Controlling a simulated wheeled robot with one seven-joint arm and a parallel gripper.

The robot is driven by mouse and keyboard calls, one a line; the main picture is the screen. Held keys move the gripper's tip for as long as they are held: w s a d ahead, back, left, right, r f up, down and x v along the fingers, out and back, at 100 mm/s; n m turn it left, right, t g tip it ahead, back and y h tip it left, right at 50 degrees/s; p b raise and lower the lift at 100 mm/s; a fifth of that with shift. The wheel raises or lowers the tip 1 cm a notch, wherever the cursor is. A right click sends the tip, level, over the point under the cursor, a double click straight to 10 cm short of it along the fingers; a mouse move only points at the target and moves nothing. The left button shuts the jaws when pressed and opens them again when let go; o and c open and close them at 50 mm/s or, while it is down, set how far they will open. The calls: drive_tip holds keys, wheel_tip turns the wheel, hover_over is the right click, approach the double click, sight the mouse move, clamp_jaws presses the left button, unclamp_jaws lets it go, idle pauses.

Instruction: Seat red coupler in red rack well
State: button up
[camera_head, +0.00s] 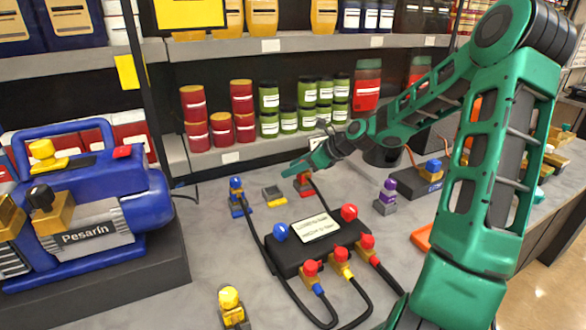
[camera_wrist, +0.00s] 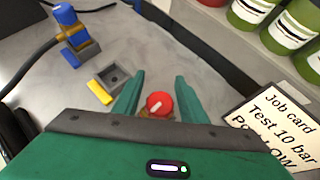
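The red coupler, with a round red top (camera_wrist: 158,104), stands between the two fingers of my gripper (camera_wrist: 160,78) in the wrist view. A gap shows between the red top and each finger, so the gripper looks open. In the head view my gripper (camera_head: 306,166) is right over the coupler, hiding its top. The red rack well (camera_head: 306,191) is under it at the back of the bench. The coupler's lower end is hidden, so I cannot tell how deep it sits. A dark hose (camera_head: 322,196) runs from it toward the black manifold (camera_head: 286,259).
Left of it are an empty yellow well (camera_head: 274,195) and a blue coupler (camera_head: 237,185) in its well. A purple coupler (camera_head: 387,190) stands to the right. A job card (camera_wrist: 275,120), a jar shelf (camera_head: 250,150) and the blue pump (camera_head: 90,200) border the area.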

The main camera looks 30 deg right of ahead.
idle(0.3)
drive_tip(key=v, duration=1)
drive_tip(key=shift+d+r, duration=0.15)
drive_tip(key=shift+d, duration=0.1)
drive_tip(key=shift+s, duration=0.2)
